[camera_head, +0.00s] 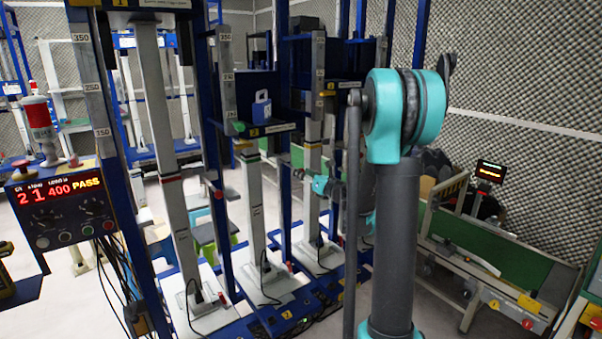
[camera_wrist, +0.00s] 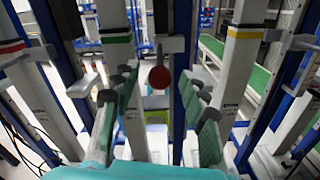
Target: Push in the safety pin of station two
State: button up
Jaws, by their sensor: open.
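In the wrist view a round dark red knob (camera_wrist: 159,77), which looks like the safety pin, sits at a bracket by a blue post. I cannot tell how far ahead the knob is, and no contact shows. In the head view my gripper (camera_head: 319,185) is small and partly hidden behind my arm. Station two's yellow label (camera_head: 254,131) is on the rack, and its knob is not clear there.
Station one's column (camera_head: 172,165) stands left, with a similar red knob (camera_head: 219,194) beside it. Station three's column (camera_head: 312,155) stands right. A red display panel (camera_head: 62,195) is far left. A green conveyor (camera_head: 470,248) lies right. Cables lie at the column bases.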

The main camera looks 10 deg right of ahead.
jog(key=shift+x, duration=0.95)
grip_shut()
